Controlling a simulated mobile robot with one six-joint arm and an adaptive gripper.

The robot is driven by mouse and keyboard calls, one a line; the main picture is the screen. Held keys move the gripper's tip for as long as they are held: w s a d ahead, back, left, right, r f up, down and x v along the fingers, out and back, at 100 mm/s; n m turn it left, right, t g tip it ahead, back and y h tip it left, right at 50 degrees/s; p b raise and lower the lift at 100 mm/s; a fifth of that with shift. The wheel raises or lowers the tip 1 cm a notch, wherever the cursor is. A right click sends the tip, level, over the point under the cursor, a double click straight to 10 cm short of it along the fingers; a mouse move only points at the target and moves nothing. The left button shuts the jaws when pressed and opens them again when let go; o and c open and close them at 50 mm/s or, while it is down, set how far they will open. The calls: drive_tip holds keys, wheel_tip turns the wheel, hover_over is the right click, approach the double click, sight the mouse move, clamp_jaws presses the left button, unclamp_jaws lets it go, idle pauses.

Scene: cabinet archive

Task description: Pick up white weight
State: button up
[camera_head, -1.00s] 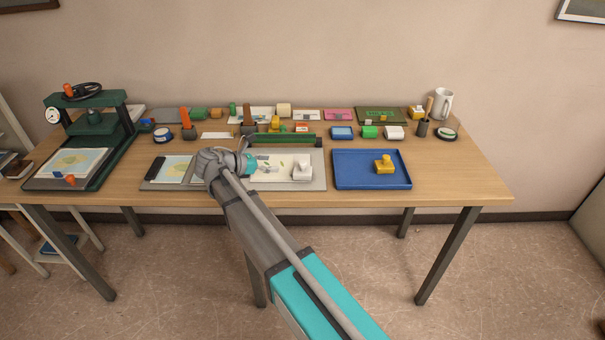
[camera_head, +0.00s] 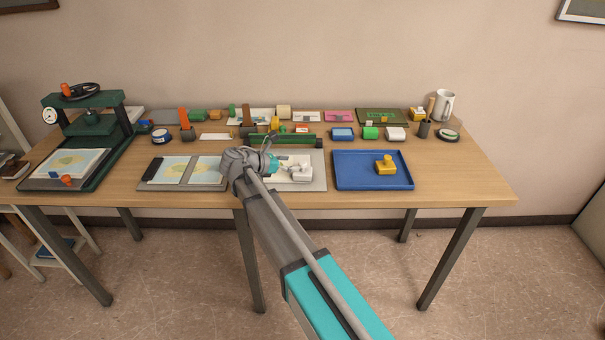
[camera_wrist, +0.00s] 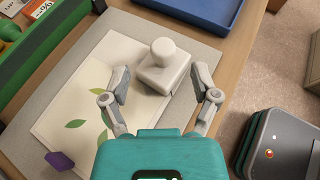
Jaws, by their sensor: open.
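The white weight (camera_wrist: 163,68) is a square block with a round knob, standing on the right part of a pale sheet with green leaf shapes (camera_wrist: 90,95). The sheet lies on a grey board (camera_wrist: 200,47). In the wrist view my gripper (camera_wrist: 160,93) is open, with its two fingers apart and the weight between and just beyond the tips. Nothing is held. In the head view the white weight (camera_head: 301,172) shows just right of my gripper (camera_head: 280,168), partly covered by it.
A blue tray (camera_head: 345,182) with a yellow weight (camera_head: 385,164) stands right of the board. A dark green bar (camera_head: 295,139) lies behind the board. A purple piece (camera_wrist: 60,160) lies near the sheet. The table's front edge is close.

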sight(303, 162)
drive_tip(key=shift+b+x, duration=0.85)
drive_tip(key=shift+x, duration=1.1)
drive_tip(key=shift+w+d+f, duration=0.2)
drive_tip(key=shift+d+f, duration=0.15)
drive_tip(key=shift+d, duration=0.2)
clamp_jaws()
